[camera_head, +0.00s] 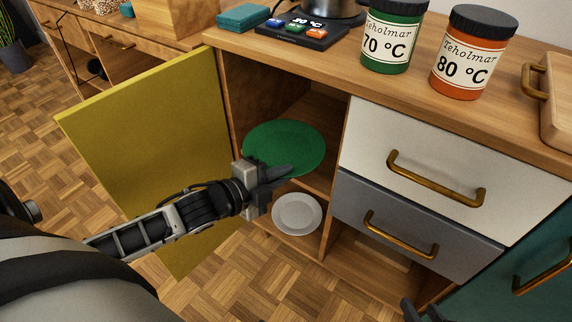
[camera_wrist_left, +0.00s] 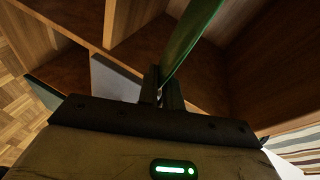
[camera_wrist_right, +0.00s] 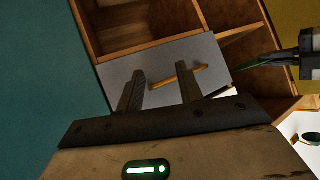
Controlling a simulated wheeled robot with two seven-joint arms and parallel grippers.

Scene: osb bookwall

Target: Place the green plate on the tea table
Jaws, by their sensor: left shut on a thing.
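The green plate (camera_head: 290,143) is at the opening of the cupboard compartment behind the yellow door. My left gripper (camera_head: 280,175) is shut on its near edge. The left wrist view shows the plate (camera_wrist_left: 190,40) almost edge-on between the closed fingers (camera_wrist_left: 162,80). I cannot tell whether the plate touches the shelf. My right gripper (camera_wrist_right: 160,88) is open and empty in the right wrist view, in front of the grey drawer. Only its tip (camera_head: 422,311) shows at the bottom of the head view. I cannot identify a tea table in these views.
The yellow door (camera_head: 160,140) stands open on the left. A white plate (camera_head: 297,213) rests in the lower compartment. A white drawer (camera_head: 425,160) and a grey drawer (camera_head: 410,225) are shut on the right. Green (camera_head: 392,38) and orange (camera_head: 470,55) jars stand on the countertop.

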